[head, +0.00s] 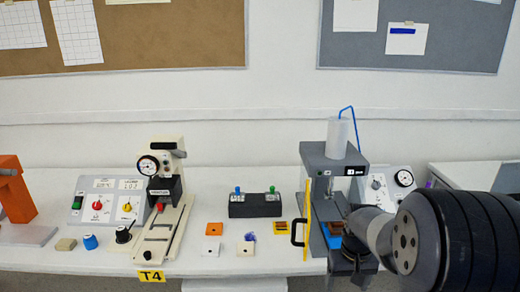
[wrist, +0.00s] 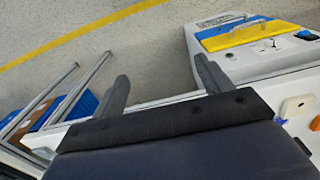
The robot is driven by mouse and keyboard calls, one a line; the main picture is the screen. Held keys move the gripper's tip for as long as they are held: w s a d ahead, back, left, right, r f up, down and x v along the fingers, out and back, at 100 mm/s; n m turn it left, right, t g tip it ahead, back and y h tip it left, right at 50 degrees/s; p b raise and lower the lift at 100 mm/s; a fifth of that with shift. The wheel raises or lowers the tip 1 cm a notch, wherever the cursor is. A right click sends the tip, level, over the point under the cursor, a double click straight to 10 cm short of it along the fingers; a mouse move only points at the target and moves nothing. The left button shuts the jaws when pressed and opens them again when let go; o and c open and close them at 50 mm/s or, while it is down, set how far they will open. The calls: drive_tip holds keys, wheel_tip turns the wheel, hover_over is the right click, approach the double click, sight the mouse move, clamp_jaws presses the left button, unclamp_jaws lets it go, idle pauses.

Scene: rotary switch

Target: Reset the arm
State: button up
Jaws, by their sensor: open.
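My arm (head: 425,240) reaches in from the lower right of the head view, in front of the grey press at the right end of the bench. In the wrist view my gripper (wrist: 162,82) is open, its two dark fingers spread with nothing between them. Its tips show dimly in the head view, low beside the press, largely hidden by the arm. A control box with a red knob (head: 97,205) and a yellow knob (head: 127,207) stands at the left of the bench. Another box with a dial (head: 404,178) stands behind my arm, partly covered.
The grey press (head: 352,168) with a yellow bar (head: 307,220) and black handle is close to my arm. A cream press (head: 160,225) and a black block with blue and green knobs (head: 255,205) stand farther left. The wrist view shows grey floor with a yellow line (wrist: 80,33).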

drive_tip(key=w+a+f+b, duration=0.2)
drive_tip(key=a+f, duration=0.1)
drive_tip(key=f, duration=0.1)
drive_tip(key=shift+a+f, duration=0.3)
drive_tip(key=shift+f, duration=0.1)
